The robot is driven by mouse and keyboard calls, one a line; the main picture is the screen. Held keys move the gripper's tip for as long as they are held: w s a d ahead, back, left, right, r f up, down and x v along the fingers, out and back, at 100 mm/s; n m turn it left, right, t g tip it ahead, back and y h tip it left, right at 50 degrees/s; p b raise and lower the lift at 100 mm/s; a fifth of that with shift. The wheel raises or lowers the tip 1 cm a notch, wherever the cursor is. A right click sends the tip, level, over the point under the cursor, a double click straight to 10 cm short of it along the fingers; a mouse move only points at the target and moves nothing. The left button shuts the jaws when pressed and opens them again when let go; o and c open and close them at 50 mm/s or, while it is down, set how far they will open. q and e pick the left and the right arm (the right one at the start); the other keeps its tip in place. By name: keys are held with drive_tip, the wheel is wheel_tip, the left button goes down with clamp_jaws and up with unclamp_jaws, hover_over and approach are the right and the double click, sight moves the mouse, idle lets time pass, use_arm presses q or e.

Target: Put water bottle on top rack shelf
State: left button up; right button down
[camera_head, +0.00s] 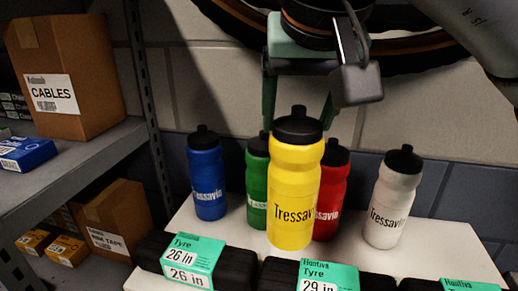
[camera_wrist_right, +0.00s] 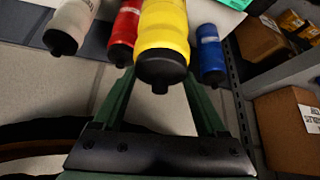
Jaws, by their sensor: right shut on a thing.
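My right gripper (camera_head: 297,128) has its green fingers shut on the yellow bottle (camera_head: 293,206), just below its black cap. The yellow bottle is upright, in front of the others; whether its base touches the white top is unclear. In the right wrist view it shows between the fingers (camera_wrist_right: 160,78). The blue bottle (camera_head: 207,178), red bottle (camera_head: 331,190) and white bottle (camera_head: 390,200) stand upright on the white top (camera_head: 430,262). The green bottle (camera_head: 257,175) is partly hidden behind the yellow one. The grey rack's upper visible shelf (camera_head: 90,150) is at left. My left gripper is out of view.
A CABLES carton (camera_head: 66,75) and a blue box (camera_head: 27,153) occupy that shelf, with some bare metal near its front. A RIM TAPE carton (camera_head: 115,222) sits lower. Labelled tyres (camera_head: 195,262) line the white top's front edge. A wheel (camera_head: 410,42) hangs behind my right arm.

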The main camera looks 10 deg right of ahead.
drive_tip(key=s+d+x, duration=0.1)
drive_tip(key=x, duration=0.8)
drive_tip(key=shift+d+f, duration=0.3)
drive_tip(key=shift+f, duration=0.2)
drive_tip(key=shift+f, duration=0.25)
unclamp_jaws()
drive_tip(key=shift+r, duration=0.1)
